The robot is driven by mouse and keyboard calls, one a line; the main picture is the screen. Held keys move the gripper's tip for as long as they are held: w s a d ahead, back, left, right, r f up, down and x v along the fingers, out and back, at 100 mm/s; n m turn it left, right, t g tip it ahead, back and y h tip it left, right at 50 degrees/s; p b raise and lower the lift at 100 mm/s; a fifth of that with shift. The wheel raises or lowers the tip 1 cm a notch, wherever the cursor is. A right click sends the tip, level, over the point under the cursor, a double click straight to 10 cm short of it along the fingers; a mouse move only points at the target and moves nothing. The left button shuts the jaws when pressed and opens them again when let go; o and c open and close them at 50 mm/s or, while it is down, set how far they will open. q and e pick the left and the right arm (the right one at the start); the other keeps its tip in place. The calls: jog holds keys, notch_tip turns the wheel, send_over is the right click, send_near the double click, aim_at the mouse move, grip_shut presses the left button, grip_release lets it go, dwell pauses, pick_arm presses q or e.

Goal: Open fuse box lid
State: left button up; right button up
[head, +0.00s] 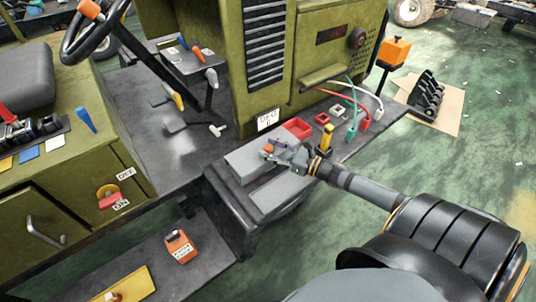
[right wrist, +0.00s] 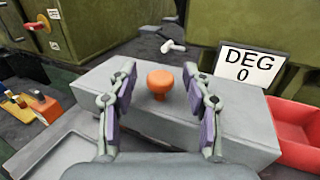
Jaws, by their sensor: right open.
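A long grey box (right wrist: 235,120), which looks like the fuse box, has an orange knob (right wrist: 160,84) on it in the right wrist view. In the head view the grey box (head: 240,160) sits on the dark chassis step. My right gripper (right wrist: 160,108) is open, with one finger on each side of the knob. A gap shows between the knob and each finger, so I see no grip on it. In the head view the gripper (head: 272,150) covers part of the box. Whether a lid seam exists cannot be told. My left gripper is not in view.
A white "DEG 0" sign (right wrist: 250,66) stands just behind the box. A red open tray (head: 298,128) sits to its right. A yellow lever (head: 326,138) and coloured cables (head: 352,120) stand farther right. A steering wheel (head: 95,25) is at upper left.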

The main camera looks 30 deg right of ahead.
jog(key=shift+w+a+r, duration=0.1)
jog(key=shift+w+a, duration=0.15)
jog(key=shift+w, duration=0.25)
jog(key=shift+c, duration=0.3)
grip_shut()
